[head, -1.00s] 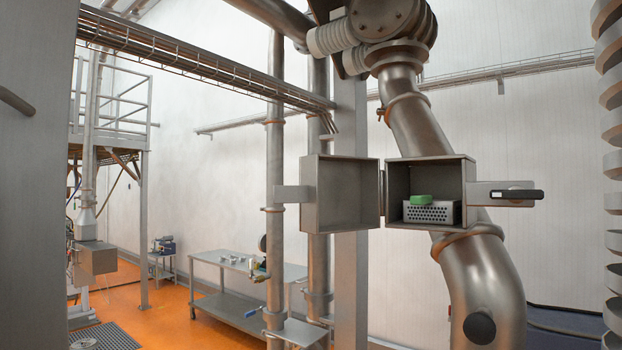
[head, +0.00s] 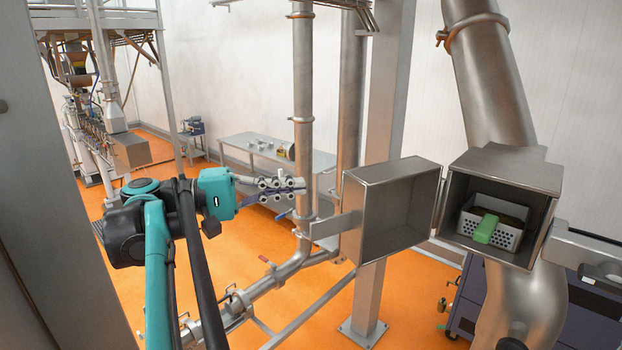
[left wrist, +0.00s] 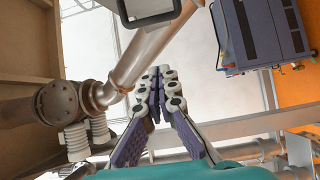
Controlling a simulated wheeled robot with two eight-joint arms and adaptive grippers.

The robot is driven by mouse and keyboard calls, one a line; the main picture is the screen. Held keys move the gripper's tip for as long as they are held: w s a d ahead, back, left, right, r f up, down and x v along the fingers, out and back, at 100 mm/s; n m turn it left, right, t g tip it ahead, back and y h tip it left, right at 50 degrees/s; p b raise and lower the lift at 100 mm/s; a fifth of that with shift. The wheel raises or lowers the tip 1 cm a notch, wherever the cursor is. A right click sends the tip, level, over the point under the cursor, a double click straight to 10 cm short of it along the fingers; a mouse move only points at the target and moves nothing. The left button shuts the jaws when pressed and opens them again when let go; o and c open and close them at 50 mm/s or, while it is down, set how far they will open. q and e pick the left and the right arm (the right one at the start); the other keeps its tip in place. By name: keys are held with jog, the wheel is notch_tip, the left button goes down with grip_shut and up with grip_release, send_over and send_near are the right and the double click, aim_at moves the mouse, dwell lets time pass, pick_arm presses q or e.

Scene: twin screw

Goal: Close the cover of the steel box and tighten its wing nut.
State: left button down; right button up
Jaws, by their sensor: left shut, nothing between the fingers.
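The steel box (head: 485,155) stands open at the right in the head view, its front facing me. A perforated basket (head: 465,222) with a green block (head: 486,228) is inside. The cover (head: 410,165), a hollow square shell, is swung out to the left on the hinge between them. A flat tab (head: 335,226) sticks out of its left side. A bracket (head: 580,240) with a dark fitting is on the box's right side; I cannot make out the wing nut. My left gripper (head: 301,188) is shut and empty, left of the cover and apart from it; it also fills the left wrist view (left wrist: 161,82).
A vertical pipe (head: 302,90) stands close by the left gripper in the picture. A steel column (head: 383,90) rises behind the cover, and a thick pipe (head: 492,75) behind the box. A steel table (head: 240,147) is farther back. Orange floor (head: 250,270) shows below.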

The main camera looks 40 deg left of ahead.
pick_arm(q)
jog(key=w+d+p, duration=0.2)
jog(key=w+d, duration=0.2)
jog(key=d, duration=0.3)
jog(key=shift+d+p, duration=0.3)
jog(key=shift+d, duration=0.05)
jog(key=shift+f, duration=0.15)
jog(key=shift+s+a, duration=0.1)
jog(key=shift+s, duration=0.05)
